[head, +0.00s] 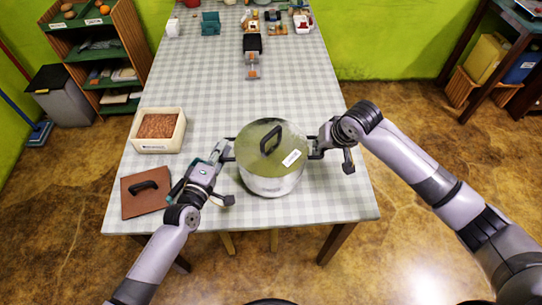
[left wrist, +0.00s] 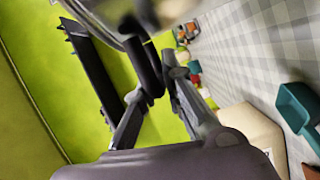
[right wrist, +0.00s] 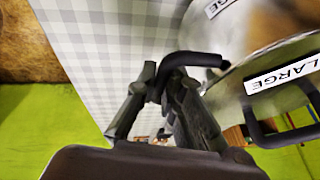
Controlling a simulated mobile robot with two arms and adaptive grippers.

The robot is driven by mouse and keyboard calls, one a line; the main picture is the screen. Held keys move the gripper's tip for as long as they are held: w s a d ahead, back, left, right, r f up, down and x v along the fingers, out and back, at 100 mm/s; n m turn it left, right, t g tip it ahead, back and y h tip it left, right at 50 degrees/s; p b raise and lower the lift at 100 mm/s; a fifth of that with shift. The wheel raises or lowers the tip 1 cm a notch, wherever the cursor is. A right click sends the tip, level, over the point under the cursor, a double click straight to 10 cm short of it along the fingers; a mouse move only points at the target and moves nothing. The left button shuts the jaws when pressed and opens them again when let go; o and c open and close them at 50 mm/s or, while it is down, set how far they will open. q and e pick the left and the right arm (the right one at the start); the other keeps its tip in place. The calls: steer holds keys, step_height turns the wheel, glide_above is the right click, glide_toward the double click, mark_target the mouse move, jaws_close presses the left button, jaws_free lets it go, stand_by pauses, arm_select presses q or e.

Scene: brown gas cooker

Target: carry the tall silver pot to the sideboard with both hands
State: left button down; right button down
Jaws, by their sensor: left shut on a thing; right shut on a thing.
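The tall silver pot (head: 272,185) is at the near part of the checked table (head: 205,90), upright with its lid (head: 262,133) on. The lid has a black handle and a white label, which reads LARGE in the right wrist view (right wrist: 282,75). My left gripper (head: 226,151) is shut on the pot's left black side handle, which also shows in the left wrist view (left wrist: 148,60). My right gripper (head: 318,146) is shut on the right side handle, seen in the right wrist view (right wrist: 190,60). I cannot tell whether the pot's base touches the cloth.
A cream box with brown filling (head: 158,131) and a brown board with a black handle (head: 144,190) lie left of the pot. Several small items stand at the table's far end. A shelf (head: 98,50) stands left, a dark wooden table (head: 520,20) right.

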arm_select(q)
steer(key=shift+r, duration=0.25)
arm_select(e)
steer(key=shift+w+d+r, duration=0.1)
steer(key=shift+r, duration=0.1)
